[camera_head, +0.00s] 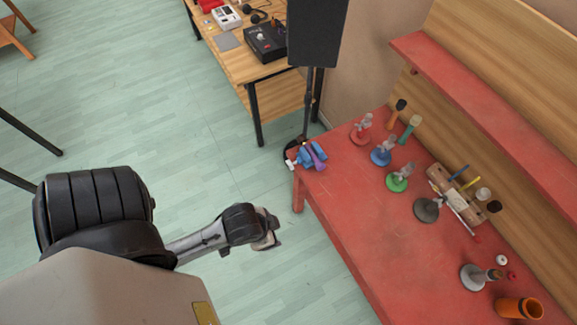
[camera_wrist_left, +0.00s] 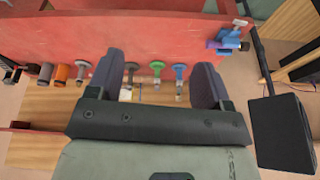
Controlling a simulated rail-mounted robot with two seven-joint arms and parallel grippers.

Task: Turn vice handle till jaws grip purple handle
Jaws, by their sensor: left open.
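The blue vice (camera_head: 309,153) is at the far left corner of the red bench. A purple handle (camera_head: 318,158) lies at the vice; I cannot tell whether the jaws touch it. A small pale part (camera_head: 290,164) sticks out at the vice's left side, possibly its handle. In the left wrist view the vice (camera_wrist_left: 229,39) is at upper right, beyond the fingers. My left gripper (camera_head: 268,230) is open and empty, over the floor in front of the bench, apart from the vice. Its two fingers (camera_wrist_left: 158,63) show spread in the wrist view. My right gripper is not in view.
The red bench (camera_head: 350,240) carries several stands with red, blue (camera_head: 383,152) and green (camera_head: 399,178) bases, a wooden block (camera_head: 455,193) and an orange cup (camera_head: 519,308). A black speaker (camera_head: 318,32) on a stand rises behind the vice. The floor left of the bench is clear.

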